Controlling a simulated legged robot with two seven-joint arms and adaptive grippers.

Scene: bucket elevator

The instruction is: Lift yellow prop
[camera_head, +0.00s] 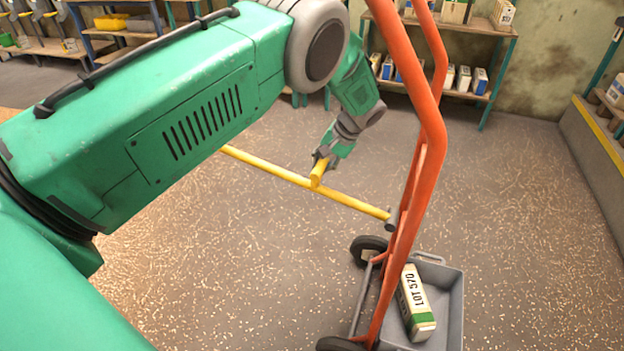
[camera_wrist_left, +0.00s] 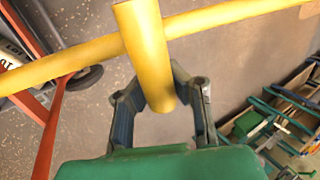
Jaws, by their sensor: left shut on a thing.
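The yellow prop (camera_head: 275,175) is a long yellow bar with a short yellow stub handle (camera_head: 319,172) standing out from it. In the head view the bar slants down to the right and its grey end lies at the orange frame. My left gripper (camera_head: 323,160) is shut on the stub. In the left wrist view the stub (camera_wrist_left: 148,60) comes down between the two fingers of my left gripper (camera_wrist_left: 160,100), and the bar runs across behind it. The bar's left part is hidden behind my arm in the head view. My right gripper is not in view.
An orange hand truck (camera_head: 428,125) with black wheels stands at the right. A grey tray (camera_head: 452,290) at its base holds a white and green box (camera_head: 415,300) marked LOT 570. Shelves (camera_head: 475,30) with boxes line the back. The speckled floor right of the truck is clear.

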